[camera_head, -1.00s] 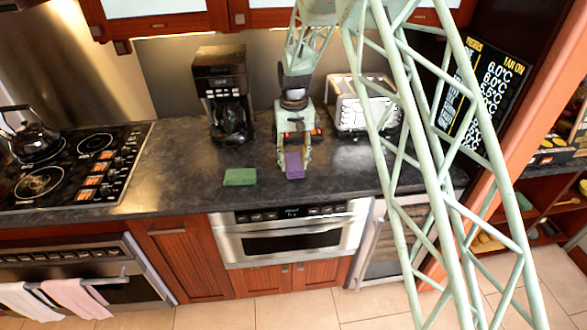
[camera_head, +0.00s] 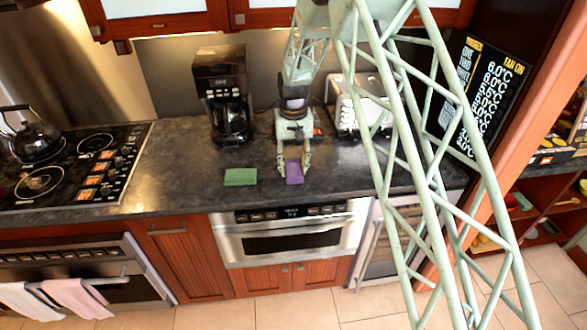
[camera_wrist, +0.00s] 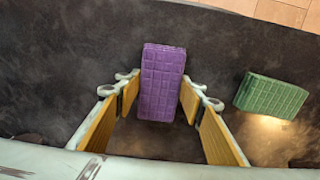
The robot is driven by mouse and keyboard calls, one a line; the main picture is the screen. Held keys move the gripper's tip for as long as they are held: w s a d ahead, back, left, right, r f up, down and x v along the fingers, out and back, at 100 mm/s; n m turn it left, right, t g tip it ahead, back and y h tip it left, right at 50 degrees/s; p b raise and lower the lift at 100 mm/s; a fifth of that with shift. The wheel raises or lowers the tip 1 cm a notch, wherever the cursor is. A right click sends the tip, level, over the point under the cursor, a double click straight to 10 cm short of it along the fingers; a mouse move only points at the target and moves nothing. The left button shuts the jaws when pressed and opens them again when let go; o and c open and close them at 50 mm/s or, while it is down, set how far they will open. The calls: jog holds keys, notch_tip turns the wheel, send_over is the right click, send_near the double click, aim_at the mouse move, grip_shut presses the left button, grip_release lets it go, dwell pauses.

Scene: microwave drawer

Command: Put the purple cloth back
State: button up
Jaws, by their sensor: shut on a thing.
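The purple cloth (camera_head: 294,174) is a folded block at the counter's front, below the coffee maker and toaster. In the wrist view, the purple cloth (camera_wrist: 161,85) stands between the two yellow-padded fingers of my gripper (camera_wrist: 160,92), its far end extending past the fingertips. In the head view, my gripper (camera_head: 293,168) points down over the cloth with a finger on each side, shut on it. The cloth is at or very near the counter surface; I cannot tell whether it touches. A green cloth (camera_head: 240,177) lies to the left in the head view, apart from it.
A black coffee maker (camera_head: 224,95) and a silver toaster (camera_head: 350,108) stand behind. The stove (camera_head: 70,165) with a kettle (camera_head: 36,138) is at the left. The microwave drawer (camera_head: 290,242) below the counter (camera_head: 185,165) is shut. The counter between green cloth and stove is clear.

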aim_at(294, 168)
jog(key=shift+f, duration=0.15)
jog(key=o, duration=1)
jog(key=shift+c, duration=0.2)
notch_tip(294, 168, up, 12)
jog(key=shift+r, duration=0.2)
dwell(0.8)
